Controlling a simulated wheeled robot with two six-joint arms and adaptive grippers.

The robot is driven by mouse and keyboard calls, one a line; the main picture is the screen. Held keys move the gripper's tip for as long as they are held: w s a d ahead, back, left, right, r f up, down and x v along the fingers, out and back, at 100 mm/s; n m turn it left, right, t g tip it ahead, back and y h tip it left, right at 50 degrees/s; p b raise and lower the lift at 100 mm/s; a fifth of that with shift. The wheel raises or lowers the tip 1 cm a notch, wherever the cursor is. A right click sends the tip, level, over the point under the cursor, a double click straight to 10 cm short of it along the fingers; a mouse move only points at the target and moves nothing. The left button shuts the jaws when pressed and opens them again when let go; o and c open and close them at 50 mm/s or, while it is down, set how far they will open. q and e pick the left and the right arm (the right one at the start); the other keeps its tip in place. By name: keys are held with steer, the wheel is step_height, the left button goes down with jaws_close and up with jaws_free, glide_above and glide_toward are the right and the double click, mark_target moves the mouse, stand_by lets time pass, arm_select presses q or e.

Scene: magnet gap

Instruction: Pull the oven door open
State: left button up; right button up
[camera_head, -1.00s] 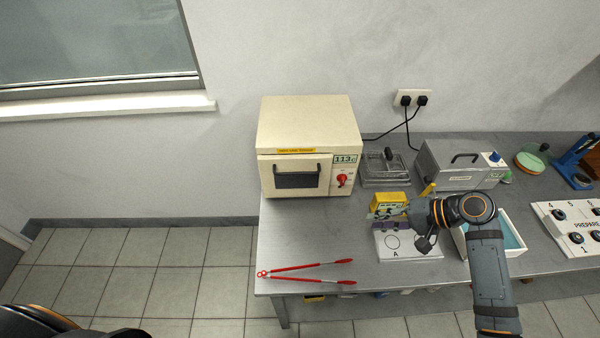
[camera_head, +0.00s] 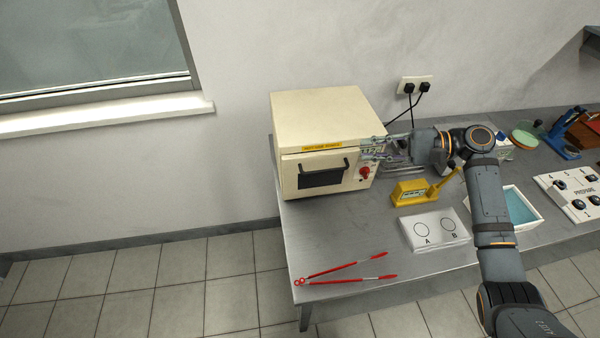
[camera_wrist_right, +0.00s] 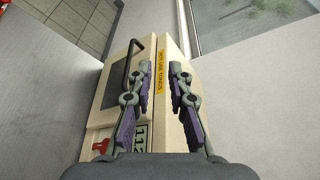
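The cream oven (camera_head: 325,125) stands on the left end of the grey bench, its door (camera_head: 318,172) shut. The door has a dark window and a black bar handle (camera_head: 322,165). My right gripper (camera_head: 368,148) is at the oven's right front edge, by the display and red knob, with its fingers pointing left. In the right wrist view the gripper (camera_wrist_right: 156,82) has its two fingers spread with nothing between them. The handle (camera_wrist_right: 131,62) lies left of the fingers there, apart from them. My left gripper is not in view.
Red tongs (camera_head: 345,280) lie at the bench's front left. A yellow device (camera_head: 410,192), a white card marked A and B (camera_head: 435,230) and a teal-lined tray (camera_head: 518,205) stand to the right. The floor in front of the oven is clear.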

steer(key=b, duration=0.6)
glide_toward(330, 170)
steer(key=p+x, duration=0.3)
steer(key=x, duration=0.6)
steer(key=shift+w+a, duration=0.1)
steer(key=shift+a, duration=0.15)
steer(key=shift+w+a+f, duration=0.1)
steer(key=shift+a+f, duration=0.2)
steer(key=shift+a, duration=0.15)
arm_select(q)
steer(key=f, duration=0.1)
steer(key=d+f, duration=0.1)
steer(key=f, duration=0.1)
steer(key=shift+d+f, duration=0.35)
arm_select(e)
steer(key=shift+c, duration=0.2)
jaws_close()
